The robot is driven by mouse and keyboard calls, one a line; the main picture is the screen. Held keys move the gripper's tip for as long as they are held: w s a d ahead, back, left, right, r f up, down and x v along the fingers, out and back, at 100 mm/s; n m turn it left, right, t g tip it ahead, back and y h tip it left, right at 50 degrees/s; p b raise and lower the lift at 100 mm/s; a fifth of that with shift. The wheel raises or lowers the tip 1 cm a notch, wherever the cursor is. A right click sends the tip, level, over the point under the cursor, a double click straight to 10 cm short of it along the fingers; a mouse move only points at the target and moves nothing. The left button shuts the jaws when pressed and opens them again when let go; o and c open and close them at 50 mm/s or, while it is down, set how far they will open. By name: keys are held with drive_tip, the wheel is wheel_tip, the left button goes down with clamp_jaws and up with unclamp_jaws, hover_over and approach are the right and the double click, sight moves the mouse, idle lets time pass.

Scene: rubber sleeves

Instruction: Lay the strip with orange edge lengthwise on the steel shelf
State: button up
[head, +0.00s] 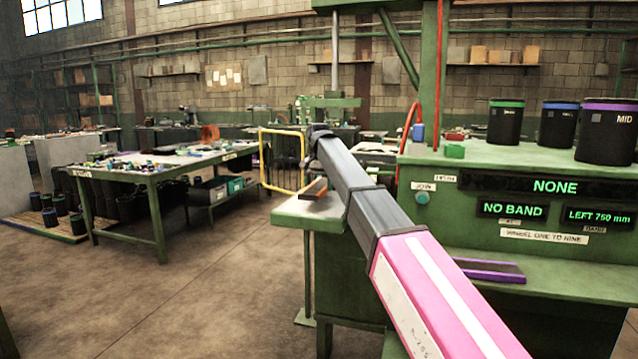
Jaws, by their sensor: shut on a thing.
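A short dark strip with an orange edge (314,188) shows just left of my arm, over a pale grey-green shelf (292,214) at the machine's left side. Its right part is hidden behind my arm, and I cannot tell if it touches the shelf. This shelf may be the steel shelf; its right part is also covered. My arm runs from the lower right up to the middle of the head view. My gripper is hidden behind the arm, so its jaws do not show.
The green machine (540,235) fills the right side, with dark bins (506,122) on top and a purple-edged strip (490,270) on a ledge. A cluttered workbench (160,165) and a yellow rail frame (282,160) stand left. The floor (190,290) at front left is clear.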

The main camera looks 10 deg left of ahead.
sight(319, 201)
drive_tip(key=shift+f, duration=1.65)
